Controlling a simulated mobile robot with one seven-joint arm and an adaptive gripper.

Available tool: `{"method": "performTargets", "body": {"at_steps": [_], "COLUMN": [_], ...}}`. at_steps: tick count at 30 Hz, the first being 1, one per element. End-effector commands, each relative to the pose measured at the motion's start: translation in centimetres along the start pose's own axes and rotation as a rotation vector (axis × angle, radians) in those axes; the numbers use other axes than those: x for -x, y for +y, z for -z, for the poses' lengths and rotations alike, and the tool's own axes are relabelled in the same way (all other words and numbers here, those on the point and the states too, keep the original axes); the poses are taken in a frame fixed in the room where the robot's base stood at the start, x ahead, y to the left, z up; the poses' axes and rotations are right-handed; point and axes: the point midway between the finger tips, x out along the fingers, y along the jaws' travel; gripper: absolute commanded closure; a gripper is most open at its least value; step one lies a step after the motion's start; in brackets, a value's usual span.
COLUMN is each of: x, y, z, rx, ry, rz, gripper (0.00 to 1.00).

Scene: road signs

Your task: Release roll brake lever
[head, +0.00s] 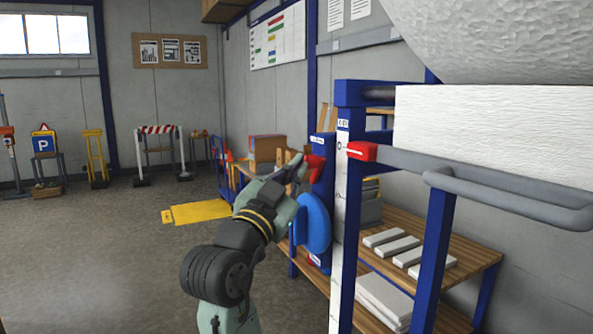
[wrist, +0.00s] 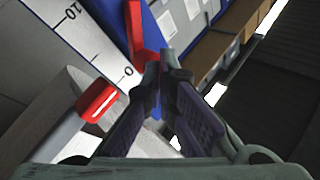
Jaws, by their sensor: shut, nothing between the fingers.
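A red lever (head: 316,164) shows on the blue upright at the rack's left end, at my fingertips in the head view. In the wrist view the red lever (wrist: 143,38) rises just above and left of the fingertips. My gripper (head: 301,163) is shut and empty, and its two fingertips meet beside the lever in the wrist view (wrist: 164,66). I cannot tell whether they touch it. A second red piece, a block with a white line (head: 362,151), sits at the end of a grey bar; it also shows in the wrist view (wrist: 97,101).
A white scale strip (wrist: 82,38) runs beside the lever. A blue disc (head: 314,224) sits below it. A large white roll (head: 500,38) overhangs the rack at upper right. A grey bent bar (head: 510,203) sticks out in front. The floor (head: 90,250) at left is open.

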Motion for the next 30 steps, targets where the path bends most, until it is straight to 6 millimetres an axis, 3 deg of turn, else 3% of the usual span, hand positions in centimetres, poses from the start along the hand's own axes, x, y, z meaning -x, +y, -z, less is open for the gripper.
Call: {"method": "performTargets", "body": {"at_steps": [20, 23, 30], "x": [-1.2, -1.6, -2.2], "y": [-1.4, -1.9, -2.7], "z": [0.4, 0.7, -0.1], "rx": [0.017, 0.088, 0.123], "ry": [-0.015, -0.074, -0.104], "rz": [0.0, 0.001, 0.0], "gripper": [1.0, 1.0, 1.0]}}
